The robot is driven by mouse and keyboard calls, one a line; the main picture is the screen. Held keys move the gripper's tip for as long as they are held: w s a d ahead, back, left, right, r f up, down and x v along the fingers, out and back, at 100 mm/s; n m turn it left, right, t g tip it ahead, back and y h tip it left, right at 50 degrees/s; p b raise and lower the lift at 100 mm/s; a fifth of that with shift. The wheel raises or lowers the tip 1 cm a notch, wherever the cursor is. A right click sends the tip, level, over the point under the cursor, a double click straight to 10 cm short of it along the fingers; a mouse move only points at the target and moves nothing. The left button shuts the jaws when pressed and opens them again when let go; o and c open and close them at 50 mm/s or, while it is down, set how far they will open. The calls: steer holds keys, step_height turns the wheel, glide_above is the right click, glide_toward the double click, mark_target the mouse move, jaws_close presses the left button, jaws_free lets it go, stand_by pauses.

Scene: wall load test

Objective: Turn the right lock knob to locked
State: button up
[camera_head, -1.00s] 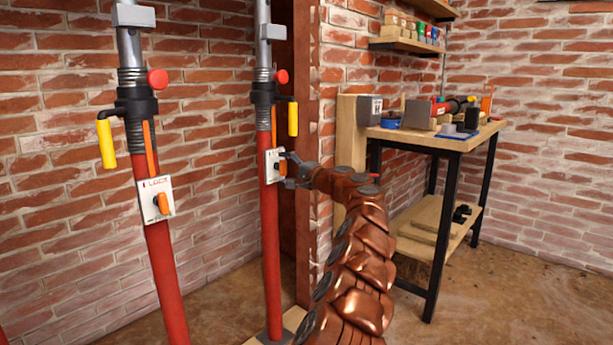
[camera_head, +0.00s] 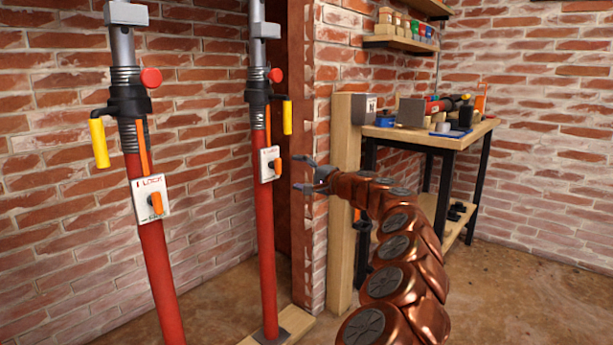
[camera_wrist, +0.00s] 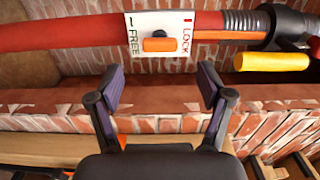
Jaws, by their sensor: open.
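The right lock knob (camera_head: 278,166) is orange and sits on a white plate (camera_head: 265,164) on the right red post (camera_head: 265,230). In the wrist view the knob (camera_wrist: 160,44) lies lengthwise along the post, on a plate (camera_wrist: 136,22) marked FREE at its left and LOCK at its right. I cannot tell which end of the knob is its pointer. My gripper (camera_head: 305,174) is open and empty, to the right of the knob and apart from it. In the wrist view the spread fingers (camera_wrist: 161,88) show below the knob, with a gap.
A left red post (camera_head: 160,270) carries a similar plate and orange knob (camera_head: 156,203). A yellow handle (camera_head: 287,117) stands out above the right plate. A brick wall edge and wooden upright (camera_head: 345,200) are close to my arm. A workbench (camera_head: 450,138) stands behind.

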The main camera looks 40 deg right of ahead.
steer(key=shift+v, duration=1.3)
